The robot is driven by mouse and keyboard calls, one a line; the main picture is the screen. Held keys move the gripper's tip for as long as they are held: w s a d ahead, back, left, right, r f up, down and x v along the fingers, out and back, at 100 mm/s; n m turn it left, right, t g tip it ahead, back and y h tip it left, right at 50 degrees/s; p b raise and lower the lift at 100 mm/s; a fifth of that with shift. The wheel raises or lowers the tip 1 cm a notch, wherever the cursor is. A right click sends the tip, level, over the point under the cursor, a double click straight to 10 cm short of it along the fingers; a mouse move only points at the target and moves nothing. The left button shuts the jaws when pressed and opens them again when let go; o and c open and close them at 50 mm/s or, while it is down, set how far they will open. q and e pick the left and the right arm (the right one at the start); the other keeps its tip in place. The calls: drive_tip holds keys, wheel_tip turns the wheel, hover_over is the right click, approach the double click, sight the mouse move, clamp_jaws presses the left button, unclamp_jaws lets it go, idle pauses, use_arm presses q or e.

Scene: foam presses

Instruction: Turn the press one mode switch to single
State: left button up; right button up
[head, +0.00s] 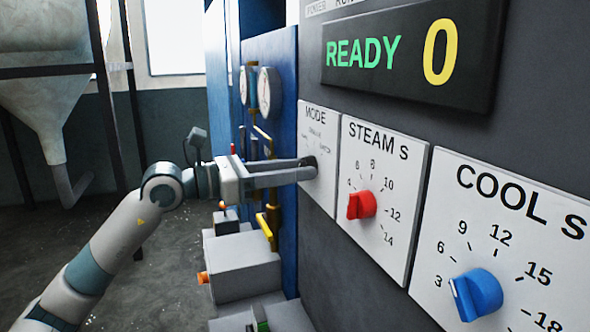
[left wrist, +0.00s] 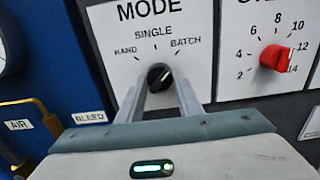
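My left gripper (head: 312,167) reaches the plate, with one finger on each side of the knob. The fingertips sit close to the knob's sides in the left wrist view (left wrist: 160,80); I cannot tell whether they touch it. In the head view the fingers partly hide the knob. My right gripper is not in view.
Right of the MODE plate are a STEAM plate with a red knob (head: 362,205) and a COOL plate with a blue knob (head: 476,294). A display (head: 410,52) above reads READY 0. Gauges (head: 268,92) and yellow valve handles (head: 264,226) are on the blue panel to the left.

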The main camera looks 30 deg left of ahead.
use_arm(q)
drive_tip(key=c, duration=0.4)
drive_tip(key=shift+n, duration=0.5)
drive_tip(key=shift+n+p, duration=0.85)
drive_tip(key=shift+n, duration=3.15)
drive_tip(key=o, duration=1.1)
drive_tip(key=shift+c, duration=0.2)
